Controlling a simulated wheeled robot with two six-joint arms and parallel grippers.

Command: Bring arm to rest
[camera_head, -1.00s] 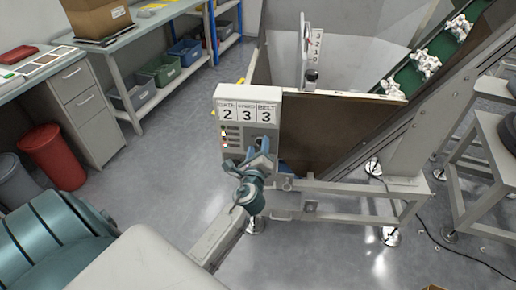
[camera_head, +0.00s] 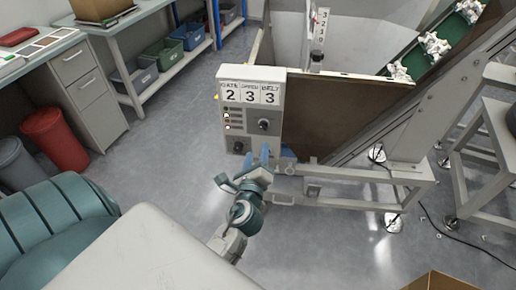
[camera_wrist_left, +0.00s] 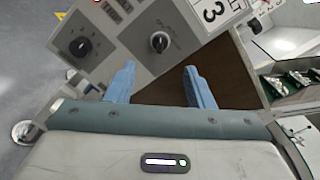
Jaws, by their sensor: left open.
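My left gripper (camera_head: 264,158) is open and empty in the head view, just below and in front of the control panel (camera_head: 235,72). In the left wrist view its two blue fingers (camera_wrist_left: 158,85) stand apart with nothing between them. The panel shows the numbers 2, 3, 3, a column of small lamps and dark knobs. In the wrist view one knob (camera_wrist_left: 159,42) lies beyond the fingers, apart from them, and another knob (camera_wrist_left: 78,46) is to its left. My right gripper does not show.
A brown hopper wall (camera_head: 340,118) and a steel frame (camera_head: 350,175) stand right of the panel. A green conveyor (camera_head: 425,58) carries white parts. A red bin (camera_head: 55,138) and a workbench (camera_head: 90,85) are at left. A cardboard box (camera_head: 440,281) is at the lower right. Floor between is clear.

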